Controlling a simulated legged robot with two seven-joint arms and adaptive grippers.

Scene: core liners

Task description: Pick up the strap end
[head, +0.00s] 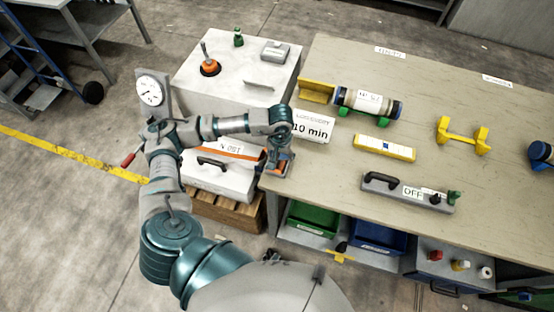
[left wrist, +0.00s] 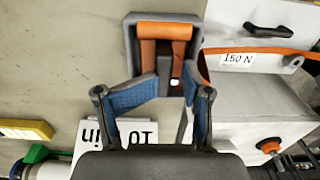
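An orange strap (head: 226,150) runs across the white box and reaches a grey bracket at the near left table corner. In the left wrist view, the grey bracket (left wrist: 131,42) carries an orange roll (left wrist: 165,30) with orange strips below it. The strap (left wrist: 250,52) also shows there, right of the bracket. My left gripper (head: 276,157) points down over that corner. In the left wrist view its blue-padded fingers (left wrist: 172,85) are apart, over the bracket's near part. A dark piece shows between them; I cannot tell whether they touch it. Which part is the strap's end is unclear. My right gripper is out of view.
The white box (head: 228,178) has a black handle and stands on a wooden pallet (head: 236,216) beside the table (head: 330,160). A "10 min" sign (head: 313,129) stands close to my left wrist. A labelled cylinder (head: 366,102), yellow blocks (head: 384,148) and a grey bar (head: 407,192) occupy the tabletop.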

